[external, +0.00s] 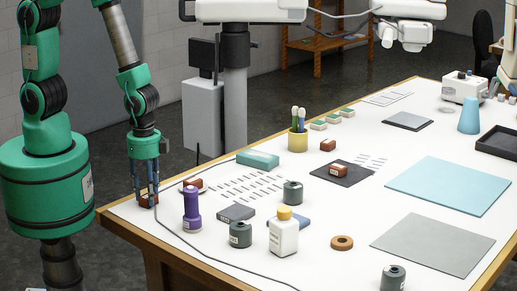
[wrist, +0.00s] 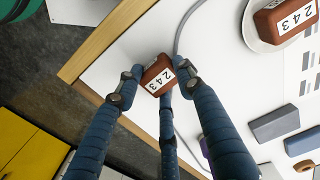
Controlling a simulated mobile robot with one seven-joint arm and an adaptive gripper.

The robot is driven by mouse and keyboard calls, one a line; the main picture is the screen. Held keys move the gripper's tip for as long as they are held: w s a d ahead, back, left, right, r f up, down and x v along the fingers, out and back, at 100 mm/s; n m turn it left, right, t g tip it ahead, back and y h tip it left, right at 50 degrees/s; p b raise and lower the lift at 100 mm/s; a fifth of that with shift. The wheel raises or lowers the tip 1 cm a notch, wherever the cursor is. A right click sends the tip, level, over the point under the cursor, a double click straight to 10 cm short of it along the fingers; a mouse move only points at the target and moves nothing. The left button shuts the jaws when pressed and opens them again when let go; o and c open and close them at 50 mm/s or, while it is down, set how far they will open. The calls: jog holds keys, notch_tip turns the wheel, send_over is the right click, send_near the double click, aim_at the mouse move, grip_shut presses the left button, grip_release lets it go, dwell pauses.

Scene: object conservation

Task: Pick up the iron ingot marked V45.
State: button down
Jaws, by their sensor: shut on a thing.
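My gripper (external: 149,194) is at the near left corner of the table, its blue fingers pointing down. In the wrist view my gripper (wrist: 158,82) is shut on a reddish-brown ingot (wrist: 149,72), with fingers on both sides and one below. Its white label seems to read 243; I cannot make out V45. The held ingot (external: 148,202) is partly hidden by the fingers in the external view, at or just above the tabletop. A second brown ingot (wrist: 268,22) with a similar label lies on a white dish. More brown ingots lie farther back, one alone (external: 328,145) and one on a dark mat (external: 339,171).
A purple flask (external: 191,210), dark cylinders (external: 240,235) and a white bottle (external: 284,236) stand right of my gripper. A grey cable (external: 180,237) runs close by it. The table edge (wrist: 100,42) is very near. Pale blue (external: 448,185) and grey mats lie clear at the right.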

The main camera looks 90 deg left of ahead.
jog(key=shift+r, duration=0.1)
jog(key=shift+r, duration=0.7)
notch_tip(320, 180, up, 2)
jog(key=shift+w+r, duration=0.1)
jog(key=s+a, duration=0.3)
jog(key=s, duration=0.4)
jog(key=s+a+r, duration=0.1)
jog(key=s+a, duration=0.3)
jog(key=s, duration=0.3)
jog(key=shift+s+p, duration=0.3)
jog(key=shift+p, duration=0.1)
jog(key=shift+w+r, duration=0.1)
jog(key=shift+r, duration=0.05)
